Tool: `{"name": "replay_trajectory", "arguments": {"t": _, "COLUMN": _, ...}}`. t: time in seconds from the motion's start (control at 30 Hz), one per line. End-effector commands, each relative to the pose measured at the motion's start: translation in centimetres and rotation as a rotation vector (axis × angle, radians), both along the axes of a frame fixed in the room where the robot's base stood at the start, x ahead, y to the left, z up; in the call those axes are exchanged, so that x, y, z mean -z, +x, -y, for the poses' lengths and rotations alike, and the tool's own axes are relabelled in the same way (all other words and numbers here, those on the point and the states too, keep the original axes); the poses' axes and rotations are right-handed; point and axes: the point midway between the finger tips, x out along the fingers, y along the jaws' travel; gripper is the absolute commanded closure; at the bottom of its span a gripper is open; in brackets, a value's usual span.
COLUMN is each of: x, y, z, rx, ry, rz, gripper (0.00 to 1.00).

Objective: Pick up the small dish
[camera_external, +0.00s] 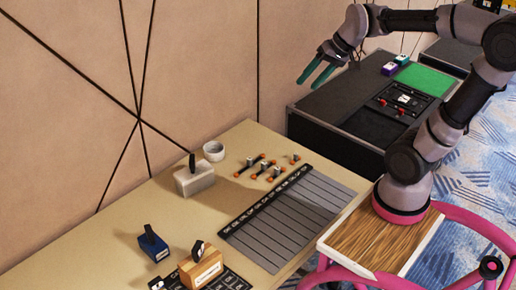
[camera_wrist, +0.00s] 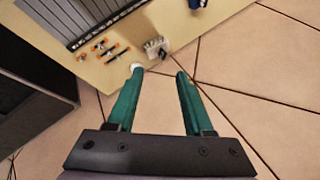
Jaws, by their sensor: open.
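The small dish (camera_external: 213,151) is a round, pale grey-white bowl near the back edge of the beige table, close to the wall. In the wrist view it is a small white shape (camera_wrist: 136,66) right at the tip of the left finger, which partly hides it. My gripper (camera_external: 318,73) has two green fingers and is open and empty. It is up in the air to the right of the dish, near the wall and over the back of the black case, well apart from the dish. The fingers also show in the wrist view (camera_wrist: 159,72).
A grey-white block with a dark handle (camera_external: 195,179) stands just left of the dish. Several orange-ended connector pieces (camera_external: 262,167) lie to its right. A striped panel (camera_external: 290,215), a blue block (camera_external: 153,246) and a wooden block (camera_external: 201,265) are nearer. The black case (camera_external: 335,105) stands beside the table.

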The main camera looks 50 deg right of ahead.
Motion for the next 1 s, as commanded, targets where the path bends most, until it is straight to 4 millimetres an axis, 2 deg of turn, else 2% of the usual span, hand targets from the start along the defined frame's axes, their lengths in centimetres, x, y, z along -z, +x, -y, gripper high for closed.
{"name": "replay_trajectory", "arguments": {"t": 0.03, "x": 0.6, "y": 2.0, "z": -0.3, "rx": 0.024, "ry": 0.046, "rz": -0.044, "gripper": 0.48}}
{"name": "replay_trajectory", "arguments": {"t": 0.27, "x": 3.3, "y": 10.7, "z": -1.4, "rx": 0.145, "ry": 0.271, "rz": -0.193, "gripper": 0.48}}
{"name": "replay_trajectory", "arguments": {"t": 0.47, "x": 7.5, "y": 18.4, "z": -1.4, "rx": 0.272, "ry": 0.472, "rz": -0.312, "gripper": 0.48}}
{"name": "replay_trajectory", "arguments": {"t": 0.57, "x": 10.2, "y": 22.1, "z": -1.0, "rx": 0.341, "ry": 0.574, "rz": -0.368, "gripper": 0.48}}
{"name": "replay_trajectory", "arguments": {"t": 0.77, "x": 17.2, "y": 29.0, "z": 0.5, "rx": 0.497, "ry": 0.778, "rz": -0.466, "gripper": 0.48}}
{"name": "replay_trajectory", "arguments": {"t": 0.87, "x": 21.3, "y": 32.0, "z": 1.6, "rx": 0.582, "ry": 0.882, "rz": -0.51, "gripper": 0.48}}
{"name": "replay_trajectory", "arguments": {"t": 1.0, "x": 27.7, "y": 35.5, "z": 3.4, "rx": 0.709, "ry": 1.024, "rz": -0.56, "gripper": 0.48}}
